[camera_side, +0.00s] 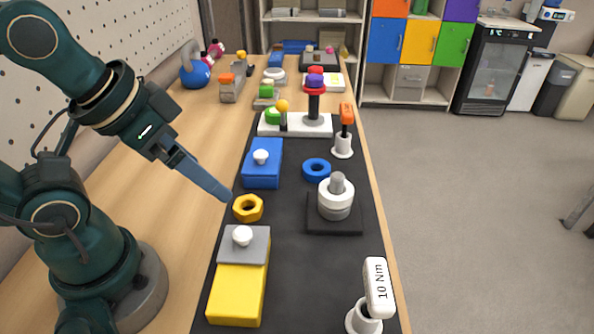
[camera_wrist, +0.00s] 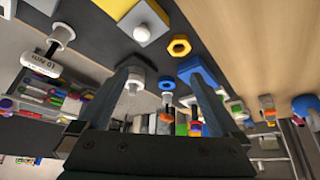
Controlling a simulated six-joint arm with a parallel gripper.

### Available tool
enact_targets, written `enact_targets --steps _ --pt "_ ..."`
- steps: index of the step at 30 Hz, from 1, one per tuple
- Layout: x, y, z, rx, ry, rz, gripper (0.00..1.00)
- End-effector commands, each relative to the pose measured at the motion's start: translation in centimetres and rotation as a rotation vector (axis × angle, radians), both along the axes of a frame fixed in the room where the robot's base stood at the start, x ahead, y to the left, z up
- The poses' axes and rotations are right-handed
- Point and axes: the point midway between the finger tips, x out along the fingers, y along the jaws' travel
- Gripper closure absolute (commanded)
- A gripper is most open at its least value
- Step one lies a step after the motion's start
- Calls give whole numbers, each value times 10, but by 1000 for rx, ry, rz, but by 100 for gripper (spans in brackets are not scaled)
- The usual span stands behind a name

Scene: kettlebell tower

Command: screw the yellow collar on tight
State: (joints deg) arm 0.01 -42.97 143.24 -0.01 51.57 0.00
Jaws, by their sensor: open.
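The yellow collar, a hexagonal nut (camera_side: 248,208), lies flat on the black mat, between the blue box and the grey-lidded yellow box. It also shows in the wrist view (camera_wrist: 179,47). My gripper (camera_side: 226,194) is just left of the collar and above the mat, apart from it. In the wrist view my gripper's fingers (camera_wrist: 163,76) stand wide apart with nothing held. A grey post (camera_side: 337,184) with a white ring (camera_side: 336,197) and a grey ring stands on a black base to the right; it carries no yellow collar.
A blue ring (camera_side: 316,170) lies behind the post. The blue box (camera_side: 262,164) and yellow box (camera_side: 238,295) flank the collar. A white 10 Nm tool (camera_side: 378,288) stands front right; an orange-handled tool (camera_side: 346,115) stands farther back. Bare mat lies between collar and post.

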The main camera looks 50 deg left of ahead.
Motion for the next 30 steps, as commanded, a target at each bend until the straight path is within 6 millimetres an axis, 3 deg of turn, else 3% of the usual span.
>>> enact_targets --steps 24,30 --pt "1 0 1 16 -3 -30 2" --pt "24 3 11 102 3 -176 2"
